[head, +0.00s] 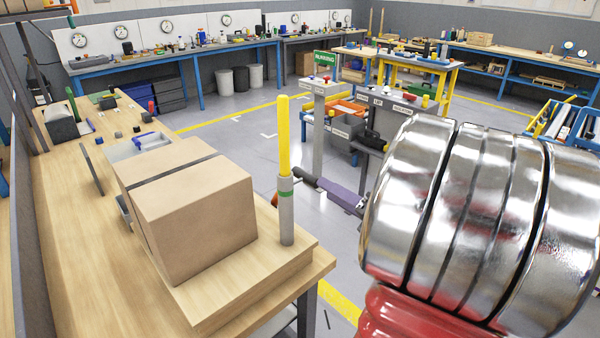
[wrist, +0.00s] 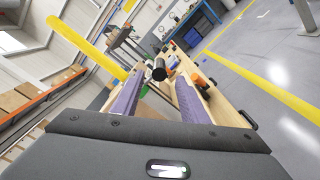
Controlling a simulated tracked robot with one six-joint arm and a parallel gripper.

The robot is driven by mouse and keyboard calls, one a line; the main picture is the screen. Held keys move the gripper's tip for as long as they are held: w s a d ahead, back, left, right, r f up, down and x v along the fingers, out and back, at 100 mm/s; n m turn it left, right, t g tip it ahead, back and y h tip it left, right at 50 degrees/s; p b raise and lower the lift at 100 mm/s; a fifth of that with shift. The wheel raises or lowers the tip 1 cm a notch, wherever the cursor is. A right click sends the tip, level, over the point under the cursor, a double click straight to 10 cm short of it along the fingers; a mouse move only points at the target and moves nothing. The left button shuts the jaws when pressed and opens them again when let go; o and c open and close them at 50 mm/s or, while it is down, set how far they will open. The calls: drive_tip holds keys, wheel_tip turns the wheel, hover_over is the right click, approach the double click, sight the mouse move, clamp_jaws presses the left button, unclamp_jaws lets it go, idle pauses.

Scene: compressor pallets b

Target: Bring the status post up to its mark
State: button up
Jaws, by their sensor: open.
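The status post stands upright on the near right end of the wooden bench in the head view, with a yellow rod (head: 284,135) rising out of a grey sleeve (head: 286,222). A green band (head: 286,193) rings the sleeve near its top. My gripper (head: 308,180) is just right of the sleeve at about the band's height, and its contact with the post cannot be told. In the wrist view my gripper (wrist: 160,77) has its purple fingers spread apart. The yellow rod (wrist: 85,48) slants across the upper left, running behind the left finger; the sleeve is mostly hidden there.
A cardboard box (head: 195,215) stands on the wooden bench (head: 75,265), close left of the post. A grey tool cart (head: 400,108) and a post with a green RUNNING sign (head: 327,59) stand beyond. Grey floor is open behind the bench.

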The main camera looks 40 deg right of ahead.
sight(299, 172)
drive_tip(key=shift+w+a, duration=0.15)
drive_tip(key=shift+w, duration=5.85)
clamp_jaws()
